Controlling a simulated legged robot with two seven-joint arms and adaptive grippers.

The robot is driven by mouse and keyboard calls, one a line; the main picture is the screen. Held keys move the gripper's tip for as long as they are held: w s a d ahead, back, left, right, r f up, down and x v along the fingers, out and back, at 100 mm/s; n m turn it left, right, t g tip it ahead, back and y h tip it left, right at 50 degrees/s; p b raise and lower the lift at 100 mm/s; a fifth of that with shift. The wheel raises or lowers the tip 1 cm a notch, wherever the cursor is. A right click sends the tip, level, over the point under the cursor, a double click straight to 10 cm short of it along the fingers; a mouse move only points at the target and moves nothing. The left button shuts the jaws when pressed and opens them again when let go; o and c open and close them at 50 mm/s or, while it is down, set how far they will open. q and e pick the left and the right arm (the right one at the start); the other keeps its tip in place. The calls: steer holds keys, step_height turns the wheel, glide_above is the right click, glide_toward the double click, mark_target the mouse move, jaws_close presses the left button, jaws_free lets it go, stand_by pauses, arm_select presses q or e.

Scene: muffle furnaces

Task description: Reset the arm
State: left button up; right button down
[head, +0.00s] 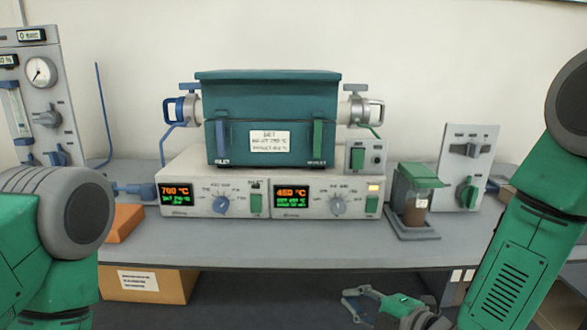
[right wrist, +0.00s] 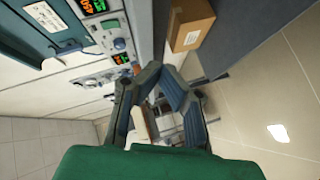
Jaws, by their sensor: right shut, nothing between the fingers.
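My right gripper (head: 350,300) is low in the head view, in front of and below the bench's front edge. Its fingers are shut with nothing between them. In the right wrist view its blue-grey fingers (right wrist: 160,76) meet at the tips, clear of any object. My right arm comes in from the right edge of the head view. Part of my left arm shows at the left edge, but the left gripper is out of view.
A teal furnace (head: 268,88) stands on a control unit (head: 247,205) with lit displays, on a grey bench (head: 300,245). A cardboard box (head: 148,283) is below the bench, also in the right wrist view (right wrist: 187,25).

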steer(key=s+d+f+m+g+h+p, duration=0.3)
steer(key=s+d+f+m+g+h, duration=0.1)
steer(key=s+d+f+m, duration=0.6)
arm_select(q)
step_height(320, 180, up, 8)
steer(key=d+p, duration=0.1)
steer(key=p, duration=0.3)
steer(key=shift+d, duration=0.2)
arm_select(e)
steer(key=s+d+f+m+g+h, duration=0.2)
steer(key=s+d+f+m+g, duration=0.1)
steer(key=s, duration=0.7)
steer(key=s+d+f+m+g+h, duration=0.2)
steer(key=s+d+m+g+h, duration=0.1)
steer(key=s+m, duration=0.4)
steer(key=s+d+g, duration=0.1)
steer(key=s+d, duration=0.1)
steer(key=s, duration=0.1)
steer(key=shift+s+d+f+m, duration=0.3)
steer(key=shift+d+f+m, duration=0.05)
steer(key=shift+f+m, duration=0.05)
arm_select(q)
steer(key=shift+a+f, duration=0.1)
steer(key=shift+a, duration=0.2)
arm_select(e)
steer(key=shift+a+r+h, duration=0.1)
steer(key=shift+a+h, duration=0.2)
steer(key=shift+a, duration=0.05)
